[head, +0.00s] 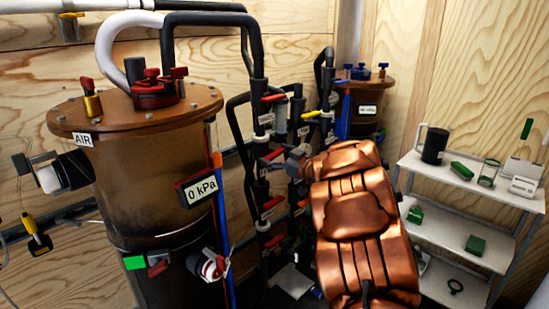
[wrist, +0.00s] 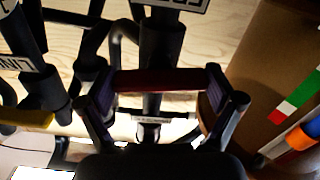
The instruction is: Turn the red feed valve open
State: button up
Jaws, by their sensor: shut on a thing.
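A red valve handle (wrist: 158,80) lies crosswise over a black vertical pipe in the wrist view. My gripper (wrist: 160,96) is shut on it, with one finger at each end of the bar. In the head view this red handle (head: 273,155) shows at the tip of my gripper (head: 287,157), on the middle of the black pipe stack. A white label (wrist: 163,119) sits on the pipe just below the handle in the wrist view; its text is too small to read. My copper-coloured arm hides part of the piping at right.
Other red handles (head: 272,98) (head: 272,203) sit above and below on the same stack, with a yellow handle (head: 311,114) to the right. A large brown tank (head: 140,190) with a 0 kPa display (head: 201,188) stands left. A white shelf (head: 470,180) holds small items at right.

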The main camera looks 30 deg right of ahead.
jog(key=n+b, duration=0.2)
jog(key=n, duration=0.2)
jog(key=shift+f+n, duration=0.1)
jog(key=shift+n, duration=0.2)
jog(key=n+b, duration=0.3)
jog(key=n, duration=0.1)
jog(key=shift+a+f+n+b, duration=0.1)
jog(key=shift+n+b, duration=0.2)
jog(key=shift+b, duration=0.05)
jog(key=n+b, duration=0.2)
jog(key=n, duration=0.1)
jog(key=shift+b, duration=0.35)
jog(key=shift+n+b, duration=1.1)
jog(key=shift+n, duration=0.7)
jog(key=o, duration=0.8)
jog(key=shift+s, duration=0.1)
jog(key=v, duration=1.2)
